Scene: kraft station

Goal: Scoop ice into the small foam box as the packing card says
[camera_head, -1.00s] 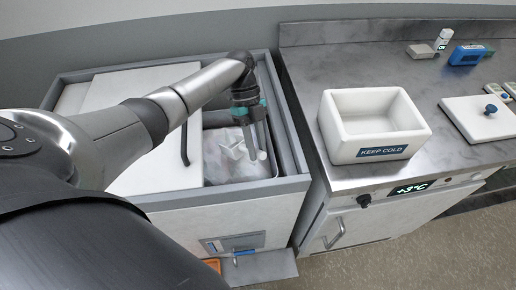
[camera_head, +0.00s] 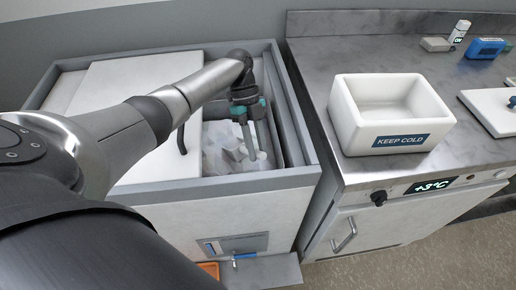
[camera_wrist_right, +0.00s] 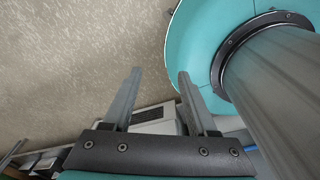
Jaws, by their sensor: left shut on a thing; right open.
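The small white foam box (camera_head: 357,130) stands open on the steel counter and looks empty, with a blue KEEP COLD label on its front. The ice (camera_head: 221,142) lies in the open right part of the chest at left. My left gripper (camera_head: 252,132) reaches down into this opening. It is shut on a pale scoop (camera_head: 261,155), mostly hidden against the ice; I cannot tell whether it carries ice. My right gripper (camera_wrist_right: 157,95) is open and empty, over the floor in the right wrist view. No readable packing card shows.
A white lid (camera_head: 483,104) with a blue knob lies right of the box. A blue device (camera_head: 486,48) and a small bottle (camera_head: 460,31) stand at the counter's back. A sliding cover (camera_head: 125,85) closes the chest's left part. The chest's raised rim (camera_head: 297,110) borders the counter.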

